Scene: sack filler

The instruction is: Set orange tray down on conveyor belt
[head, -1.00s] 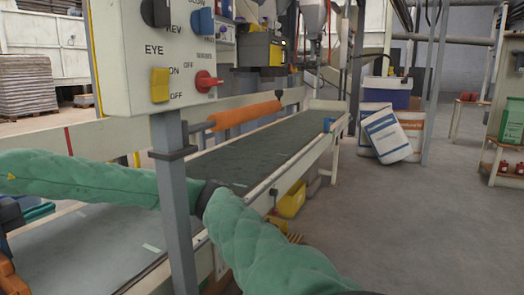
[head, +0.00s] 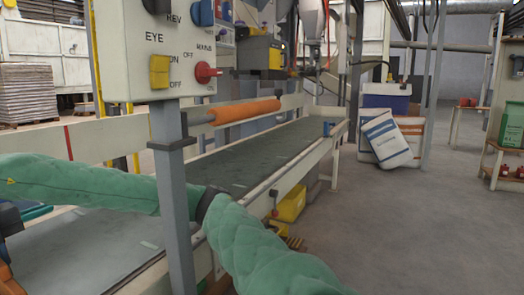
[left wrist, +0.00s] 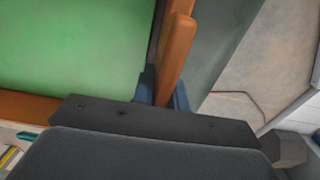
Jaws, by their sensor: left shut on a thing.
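The orange tray shows in the left wrist view as an upright orange wall (left wrist: 177,50) and another orange edge (left wrist: 28,106) around a flat green surface (left wrist: 75,45). My left gripper (left wrist: 163,93) is shut on the upright wall, a dark blue finger on each side. In the head view only a sliver of orange (head: 5,272) shows at the lower left edge. The dark conveyor belt (head: 85,250) runs from the lower left to the back. The tray's underside is hidden, so I cannot tell whether it touches the belt. My right gripper is out of view.
A grey post (head: 175,225) with a switch panel (head: 140,65) stands in front of the belt, close to my green-sleeved arm. An orange roller (head: 247,110) lies along the belt's far side. The right floor is clear.

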